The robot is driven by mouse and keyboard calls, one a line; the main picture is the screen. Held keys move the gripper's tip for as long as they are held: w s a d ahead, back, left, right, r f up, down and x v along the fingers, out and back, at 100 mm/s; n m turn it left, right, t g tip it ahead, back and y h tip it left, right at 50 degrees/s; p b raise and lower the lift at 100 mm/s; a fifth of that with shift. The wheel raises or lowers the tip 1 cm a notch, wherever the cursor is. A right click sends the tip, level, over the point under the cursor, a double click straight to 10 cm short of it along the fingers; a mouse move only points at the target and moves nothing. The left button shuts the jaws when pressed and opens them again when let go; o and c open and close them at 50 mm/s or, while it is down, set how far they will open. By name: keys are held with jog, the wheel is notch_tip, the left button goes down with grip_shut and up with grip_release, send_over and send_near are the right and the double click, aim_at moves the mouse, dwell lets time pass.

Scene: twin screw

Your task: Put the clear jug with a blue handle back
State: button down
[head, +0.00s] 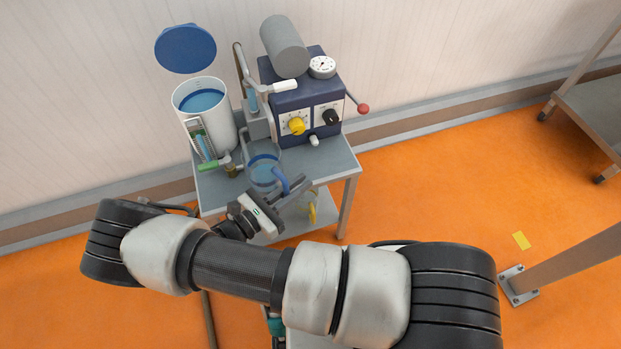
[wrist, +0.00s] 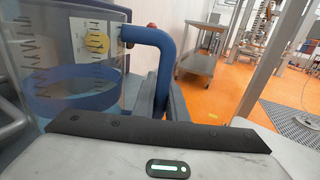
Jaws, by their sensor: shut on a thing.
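The clear jug (head: 263,171) with a blue handle stands upright at the front of the small grey table, below the machine's spout. It holds some blue liquid. My gripper (head: 288,191) is shut on its handle, from the front right. In the wrist view the jug (wrist: 75,75) fills the left side, with printed marks on its wall. I cannot tell whether the jug's base touches the tabletop.
A blue machine (head: 300,110) with yellow and black knobs stands behind the jug. A white tank (head: 205,108) of blue liquid is at left, its blue lid (head: 185,48) raised. A red-tipped lever (head: 362,108) sticks out right. Orange floor is open at right, before another grey table (head: 598,105).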

jog(key=w+d, duration=0.1)
jog(key=w+d+f, duration=0.1)
jog(key=d, duration=0.1)
jog(key=shift+w+d+f+b, duration=0.2)
jog(key=shift+w+b, duration=0.15)
jog(key=shift+b, duration=0.05)
jog(key=shift+f, duration=0.25)
jog(key=c, duration=1.8)
grip_release()
jog(key=shift+o, duration=0.2)
